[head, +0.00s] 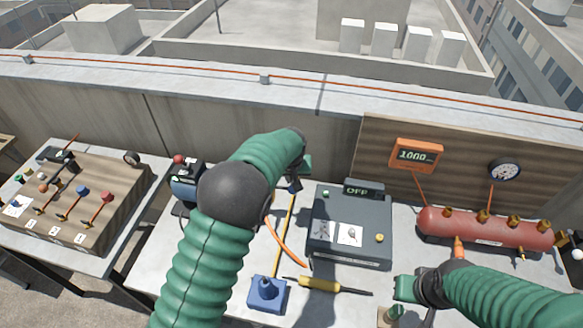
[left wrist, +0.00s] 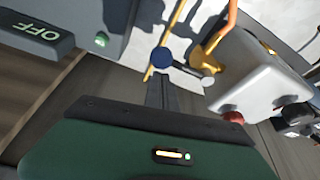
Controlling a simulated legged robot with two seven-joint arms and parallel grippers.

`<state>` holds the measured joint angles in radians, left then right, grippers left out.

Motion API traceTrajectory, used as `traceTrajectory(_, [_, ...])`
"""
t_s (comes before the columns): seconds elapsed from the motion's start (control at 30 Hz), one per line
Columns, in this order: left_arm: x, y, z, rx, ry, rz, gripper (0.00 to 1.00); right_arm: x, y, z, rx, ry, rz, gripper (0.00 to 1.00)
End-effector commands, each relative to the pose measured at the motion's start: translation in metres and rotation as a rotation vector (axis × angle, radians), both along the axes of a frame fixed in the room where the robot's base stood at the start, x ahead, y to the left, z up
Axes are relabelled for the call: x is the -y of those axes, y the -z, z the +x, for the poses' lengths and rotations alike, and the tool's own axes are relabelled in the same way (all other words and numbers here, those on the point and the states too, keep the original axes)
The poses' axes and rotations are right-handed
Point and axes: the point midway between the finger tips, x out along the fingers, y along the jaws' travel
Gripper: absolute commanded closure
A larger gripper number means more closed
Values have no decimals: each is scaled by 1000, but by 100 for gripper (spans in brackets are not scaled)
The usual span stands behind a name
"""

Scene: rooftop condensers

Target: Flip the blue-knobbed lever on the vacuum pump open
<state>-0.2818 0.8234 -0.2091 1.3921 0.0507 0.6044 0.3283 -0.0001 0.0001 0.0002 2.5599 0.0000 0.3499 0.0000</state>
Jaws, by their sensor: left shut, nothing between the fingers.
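The vacuum pump (head: 186,188) stands on the bench at the left and is partly hidden behind my left arm in the head view. In the left wrist view its pale grey body (left wrist: 255,72) has a red knob (left wrist: 233,117) and a brass fitting (left wrist: 197,55). The blue knob (left wrist: 162,58) shows beside this fitting, with a grey round end (left wrist: 207,82) near it. My left gripper (head: 295,184) is shut and empty. Its fingertips (left wrist: 161,82) are right by the blue knob; I cannot tell whether they touch. My right gripper (head: 408,290) is over the front right of the bench, its fingers unclear.
A dark box with an OFF display (head: 365,190) stands right of my left gripper. A red tank (head: 485,230) stands at the right. An orange hose (head: 288,248) crosses the bench.

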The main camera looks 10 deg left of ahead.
Motion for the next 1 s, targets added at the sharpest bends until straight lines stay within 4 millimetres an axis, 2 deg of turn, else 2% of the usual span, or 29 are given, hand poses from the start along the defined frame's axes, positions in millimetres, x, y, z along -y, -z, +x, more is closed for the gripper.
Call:
traceTrajectory(0.43, [0, 1, -2, 0, 9, 0, 100, 0, 0, 0, 0, 0, 0, 100])
traceTrajectory(1.0, [2, 1, -9, -1, 109, -1, 100, 0, 2, 0, 0, 0, 0, 100])
